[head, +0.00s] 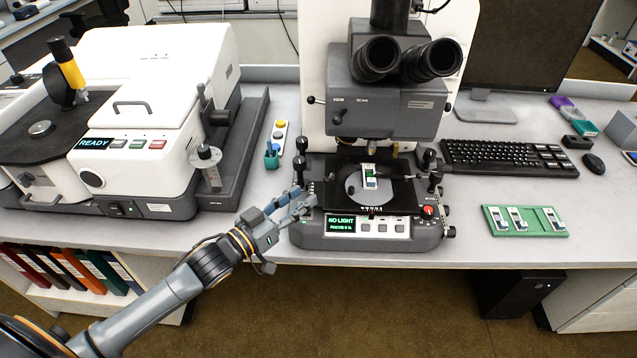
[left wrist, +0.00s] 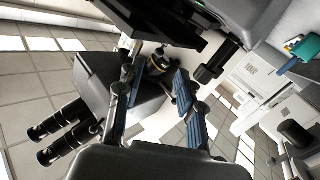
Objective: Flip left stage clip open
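The infrared microscope (head: 395,105) stands at the middle of the bench. Its black stage (head: 402,198) carries a round grey plate (head: 358,194) with a small white and green sample (head: 370,177) on it. The stage clips are too small to make out clearly, so I cannot tell the left clip's position. My left gripper (head: 309,202) is at the stage's front left side, left of the round plate. In the left wrist view, its two blue-padded fingers (left wrist: 160,88) are apart with nothing between them. The microscope's eyepieces (left wrist: 58,122) show at the left there. My right gripper is not in view.
Black knobs (head: 299,165) stand close to my left gripper at the stage's left. The control panel (head: 360,225) reads "NO LIGHT". A white instrument (head: 150,130) is at left. A green slide tray (head: 524,232) and keyboard (head: 505,157) are at right.

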